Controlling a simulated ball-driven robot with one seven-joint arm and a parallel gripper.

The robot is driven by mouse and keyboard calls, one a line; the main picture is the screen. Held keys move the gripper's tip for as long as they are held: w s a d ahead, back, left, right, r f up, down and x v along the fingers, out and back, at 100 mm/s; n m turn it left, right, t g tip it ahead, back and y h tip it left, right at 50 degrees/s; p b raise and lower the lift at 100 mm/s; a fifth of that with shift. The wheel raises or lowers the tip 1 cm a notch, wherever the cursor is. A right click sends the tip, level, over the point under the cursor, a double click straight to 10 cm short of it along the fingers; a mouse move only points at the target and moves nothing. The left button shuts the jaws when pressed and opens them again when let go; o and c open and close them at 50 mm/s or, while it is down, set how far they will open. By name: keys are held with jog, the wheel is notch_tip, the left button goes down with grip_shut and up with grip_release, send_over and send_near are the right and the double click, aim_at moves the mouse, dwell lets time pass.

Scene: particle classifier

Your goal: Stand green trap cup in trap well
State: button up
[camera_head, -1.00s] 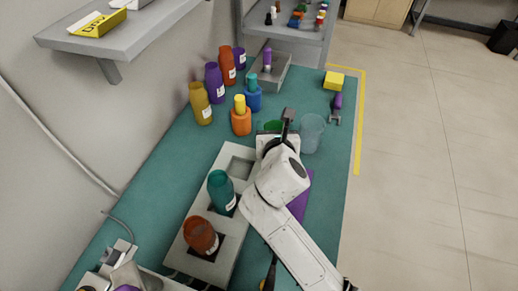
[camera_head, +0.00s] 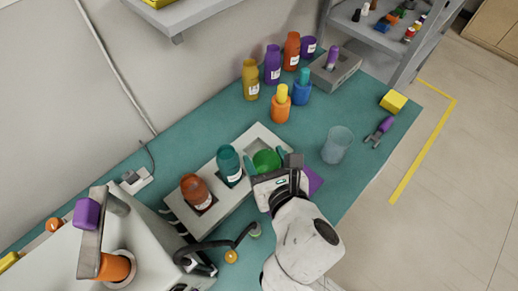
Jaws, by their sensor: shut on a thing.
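The green trap cup (camera_head: 266,160) is at my gripper (camera_head: 264,168), at the right end of the pale block on the teal bench. My gripper is shut on the cup, and its white body and my wrist hide part of the cup's near side. The trap well is the opening at that end of the block (camera_head: 205,218); the cup and gripper cover it now. I cannot tell whether the cup is inside the well or just above it. The cup looks roughly upright.
A teal bottle (camera_head: 229,165) and a brown-red bottle (camera_head: 196,190) stand in the block beside the cup. A clear beaker (camera_head: 337,145) stands to the right. An orange container (camera_head: 281,107) and a blue one (camera_head: 302,88) stand behind. A purple mat (camera_head: 315,180) lies near my wrist.

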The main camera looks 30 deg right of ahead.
jog(key=shift+w+d+f+b, duration=0.15)
jog(key=shift+w+d+f, duration=0.6)
jog(key=shift+w+f, duration=1.4)
jog(key=shift+w+d+f+b, duration=0.15)
jog(key=shift+w+d+f, duration=0.65)
jog(key=shift+w+f, duration=1.3)
jog(key=shift+w+d+f+b, duration=0.15)
jog(key=shift+w+d+f, duration=0.6)
jog(key=shift+w+f, duration=1.4)
jog(key=shift+f, duration=0.2)
jog(key=o, duration=1.1)
jog(key=shift+c, duration=0.2)
